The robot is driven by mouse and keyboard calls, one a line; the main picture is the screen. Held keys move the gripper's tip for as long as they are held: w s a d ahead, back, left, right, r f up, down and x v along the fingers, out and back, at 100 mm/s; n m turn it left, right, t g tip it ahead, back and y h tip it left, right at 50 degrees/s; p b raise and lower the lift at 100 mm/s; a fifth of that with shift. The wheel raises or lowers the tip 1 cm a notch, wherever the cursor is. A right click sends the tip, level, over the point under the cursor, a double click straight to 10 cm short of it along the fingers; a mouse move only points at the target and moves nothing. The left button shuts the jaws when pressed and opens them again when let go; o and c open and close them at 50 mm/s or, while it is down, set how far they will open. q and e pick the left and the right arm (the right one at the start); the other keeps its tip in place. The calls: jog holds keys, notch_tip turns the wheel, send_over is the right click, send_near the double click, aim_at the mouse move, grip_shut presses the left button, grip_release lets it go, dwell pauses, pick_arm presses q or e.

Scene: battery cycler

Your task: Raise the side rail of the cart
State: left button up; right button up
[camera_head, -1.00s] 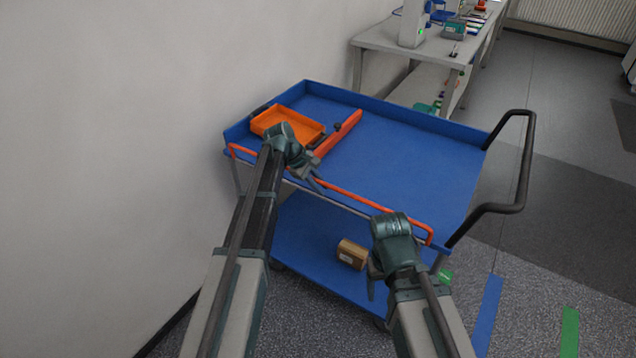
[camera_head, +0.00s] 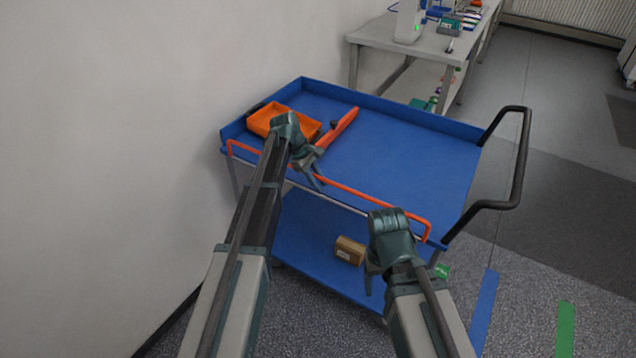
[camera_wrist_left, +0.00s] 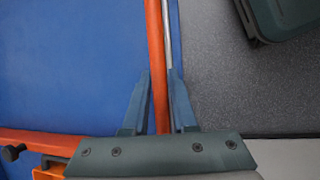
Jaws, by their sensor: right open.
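The blue cart's (camera_head: 410,150) side rail (camera_head: 370,195) is an orange bar along the near long side of the top tray. It stands a little above the tray's near edge, with bent ends going down at both corners. My left gripper (camera_head: 316,180) is at the rail, left of its middle. In the left wrist view its fingers (camera_wrist_left: 160,85) lie close on both sides of the orange bar (camera_wrist_left: 155,40), shut on it. A silver tube runs beside the bar there. My right gripper (camera_head: 370,278) is open and empty, low in front of the cart's near right part.
On the tray are an orange bin (camera_head: 284,122) and a long orange tool-like piece (camera_head: 338,128). A black push handle (camera_head: 522,160) is at the right. A wall is at left; a workbench (camera_head: 430,48) stands behind.

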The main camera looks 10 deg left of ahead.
pick_arm(q)
jog(key=shift+o, duration=1.3)
jog(key=p+v, duration=1.2)
jog(key=v, duration=0.2)
jog(key=shift+p, duration=0.3)
jog(key=shift+f, duration=0.1)
jog(key=shift+d, duration=0.1)
